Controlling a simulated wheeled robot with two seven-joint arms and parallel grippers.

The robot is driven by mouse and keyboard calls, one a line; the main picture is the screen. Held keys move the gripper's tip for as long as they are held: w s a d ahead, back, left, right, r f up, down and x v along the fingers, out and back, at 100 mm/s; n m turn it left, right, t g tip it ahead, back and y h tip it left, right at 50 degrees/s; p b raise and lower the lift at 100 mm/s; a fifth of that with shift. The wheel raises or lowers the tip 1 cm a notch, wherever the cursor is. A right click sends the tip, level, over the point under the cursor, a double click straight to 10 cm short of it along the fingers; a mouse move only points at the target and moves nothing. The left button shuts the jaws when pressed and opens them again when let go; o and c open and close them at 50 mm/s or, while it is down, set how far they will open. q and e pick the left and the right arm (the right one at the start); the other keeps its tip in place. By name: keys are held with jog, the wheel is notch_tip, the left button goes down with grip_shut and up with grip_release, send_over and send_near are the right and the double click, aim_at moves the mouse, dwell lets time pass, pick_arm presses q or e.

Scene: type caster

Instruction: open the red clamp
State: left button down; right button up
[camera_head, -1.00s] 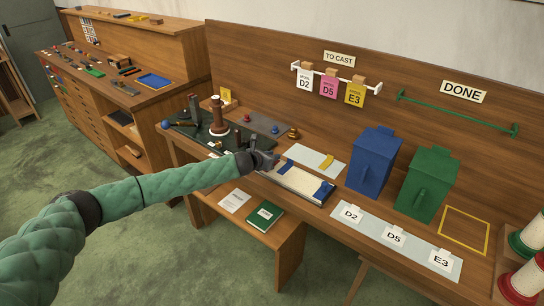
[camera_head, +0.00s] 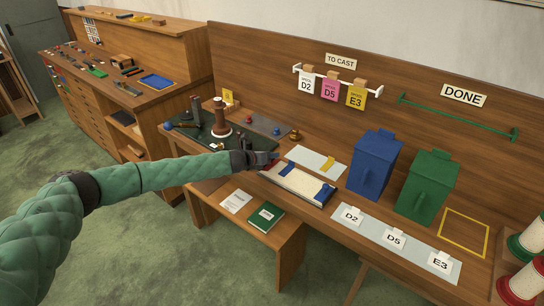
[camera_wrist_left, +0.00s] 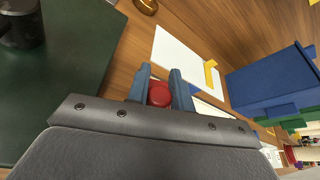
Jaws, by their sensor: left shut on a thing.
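The red clamp shows as a rounded red piece (camera_wrist_left: 159,94) between my left gripper's fingers in the left wrist view. In the head view a small bit of red (camera_head: 269,165) shows by the fingertips, at the left end of a pale tray (camera_head: 297,184). My left gripper (camera_head: 268,158) is shut on this red piece; it also shows in the left wrist view (camera_wrist_left: 160,84). The fingers hide most of the clamp, and I cannot tell how far open it stands. My right gripper is not in view.
A dark green mat (camera_head: 195,132) with a brown spindle (camera_head: 219,116) lies left of the gripper. A white sheet with a yellow piece (camera_head: 327,164) lies behind the tray. Blue (camera_head: 373,164) and green (camera_head: 425,188) bins stand to the right. Label cards lie along the front edge.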

pick_arm(q)
jog(key=shift+w+a+n+h, duration=0.25)
jog(key=shift+a+n+h, duration=0.15)
jog(key=shift+n, duration=0.3)
jog(key=shift+b, duration=0.3)
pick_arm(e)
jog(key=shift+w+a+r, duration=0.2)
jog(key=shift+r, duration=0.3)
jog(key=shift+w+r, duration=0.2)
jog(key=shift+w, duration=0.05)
pick_arm(q)
jog(key=c, duration=1.2)
grip_release()
jog(key=shift+c, duration=0.2)
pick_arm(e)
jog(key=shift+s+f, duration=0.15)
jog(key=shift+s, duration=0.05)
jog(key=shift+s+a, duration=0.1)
